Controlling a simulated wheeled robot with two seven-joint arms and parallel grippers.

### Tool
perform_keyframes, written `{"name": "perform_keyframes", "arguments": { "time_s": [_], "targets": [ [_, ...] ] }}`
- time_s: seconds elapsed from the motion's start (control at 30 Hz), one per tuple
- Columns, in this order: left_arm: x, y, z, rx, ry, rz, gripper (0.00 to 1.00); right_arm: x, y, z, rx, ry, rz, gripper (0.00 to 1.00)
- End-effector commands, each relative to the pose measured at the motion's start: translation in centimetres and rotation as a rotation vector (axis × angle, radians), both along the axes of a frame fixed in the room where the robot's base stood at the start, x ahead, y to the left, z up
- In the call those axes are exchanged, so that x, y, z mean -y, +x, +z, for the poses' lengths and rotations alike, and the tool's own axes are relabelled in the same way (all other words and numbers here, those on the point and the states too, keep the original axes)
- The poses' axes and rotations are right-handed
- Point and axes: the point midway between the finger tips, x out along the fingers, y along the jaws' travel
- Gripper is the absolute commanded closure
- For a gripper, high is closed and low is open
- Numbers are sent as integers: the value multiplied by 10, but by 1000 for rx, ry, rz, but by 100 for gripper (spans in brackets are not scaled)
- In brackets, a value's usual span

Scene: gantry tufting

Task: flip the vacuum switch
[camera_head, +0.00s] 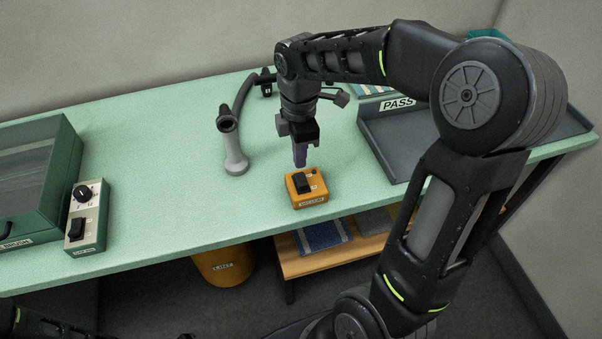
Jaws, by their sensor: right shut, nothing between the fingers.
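An orange switch box (307,190) with a black rocker (303,182) on its top sits near the front edge of the green table. A small dark round spot shows beside the rocker, and the front label is too small to read surely. My right gripper (300,163) points down just above the back of this box, with its fingers shut and empty. I cannot tell whether the fingertips touch the box. A grey vacuum hose with a nozzle (234,158) stands on the table to the left of the gripper. My left gripper does not show.
A grey box (88,222) with a knob and black rocker stands left, beside a green glass-lidded case (40,180). A dark tray (390,150) marked PASS lies right, partly behind my right arm. Below are an orange bin (223,268) and a wooden shelf (335,256).

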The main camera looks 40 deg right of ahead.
Motion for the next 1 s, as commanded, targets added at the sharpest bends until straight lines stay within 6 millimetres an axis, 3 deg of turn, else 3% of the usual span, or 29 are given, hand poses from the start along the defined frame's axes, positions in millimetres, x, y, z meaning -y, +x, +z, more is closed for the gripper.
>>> {"name": "perform_keyframes", "arguments": {
  "time_s": [0.33, 1.0],
  "targets": [
    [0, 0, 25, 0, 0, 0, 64, 0, 0, 30, 1, 0, 1, 100],
    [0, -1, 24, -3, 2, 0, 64, 0, 0, 31, 0, 0, 0, 100]
  ]
}}
